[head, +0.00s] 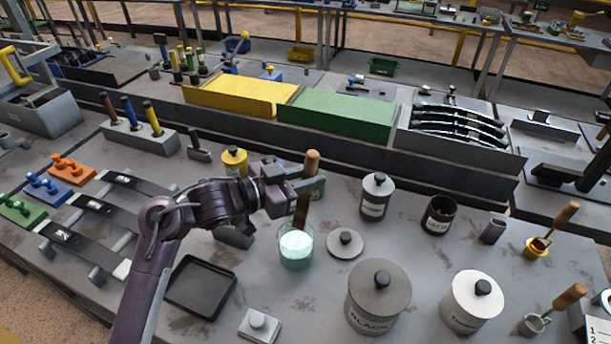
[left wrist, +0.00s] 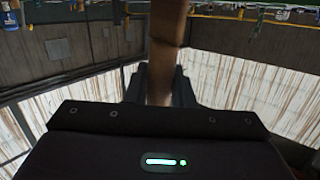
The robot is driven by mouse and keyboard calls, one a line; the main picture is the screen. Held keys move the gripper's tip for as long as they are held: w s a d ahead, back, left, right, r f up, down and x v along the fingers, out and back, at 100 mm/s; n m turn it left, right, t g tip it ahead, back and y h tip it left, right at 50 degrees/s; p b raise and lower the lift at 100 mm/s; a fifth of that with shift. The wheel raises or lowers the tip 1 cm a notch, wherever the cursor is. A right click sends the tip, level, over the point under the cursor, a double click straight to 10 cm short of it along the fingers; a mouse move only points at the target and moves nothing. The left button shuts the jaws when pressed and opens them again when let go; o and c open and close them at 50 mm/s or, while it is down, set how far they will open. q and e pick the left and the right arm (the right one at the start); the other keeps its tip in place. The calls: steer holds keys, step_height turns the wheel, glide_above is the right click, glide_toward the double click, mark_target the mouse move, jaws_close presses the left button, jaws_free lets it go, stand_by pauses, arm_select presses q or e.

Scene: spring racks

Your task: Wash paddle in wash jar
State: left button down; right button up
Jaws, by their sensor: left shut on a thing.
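The wash jar (head: 296,248) is a clear jar of pale teal liquid near the middle of the bench, with its top open. The paddle (head: 302,200) has a wooden handle and stands nearly upright. My left gripper (head: 298,184) is shut on the paddle's handle, above the jar. The handle also shows between the fingers in the left wrist view (left wrist: 162,60). The paddle's lower end is at or inside the jar's mouth; I cannot tell how deep. My right gripper is not in view.
A loose grey lid (head: 345,244) lies right of the jar. A large lidded BLACK pot (head: 378,300), a white lidded pot (head: 472,302) and a dark open jar (head: 438,216) stand further right. A black tray (head: 200,288) lies left of the jar.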

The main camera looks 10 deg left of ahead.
mark_target(299, 213)
arm_select(q)
steer(key=shift+f+b, duration=0.35)
steer(key=shift+f, duration=0.3)
steer(key=shift+f+b, duration=0.35)
steer(key=shift+f, duration=0.4)
steer(key=shift+s+a+f+b, duration=0.15)
steer(key=shift+f+b, duration=0.3)
steer(key=shift+f, duration=0.3)
steer(key=shift+w+a+f+b, duration=0.15)
steer(key=shift+f+b, duration=0.25)
steer(key=shift+f, duration=0.3)
steer(key=shift+s+a+f+b, duration=0.1)
steer(key=shift+f+b, duration=0.35)
steer(key=shift+f, duration=0.3)
steer(key=shift+s+a+f+b, duration=0.1)
steer(key=shift+f+b, duration=0.3)
steer(key=shift+f, duration=0.3)
steer(key=shift+a+f+b, duration=0.15)
steer(key=shift+f+b, duration=0.4)
steer(key=shift+f, duration=0.5)
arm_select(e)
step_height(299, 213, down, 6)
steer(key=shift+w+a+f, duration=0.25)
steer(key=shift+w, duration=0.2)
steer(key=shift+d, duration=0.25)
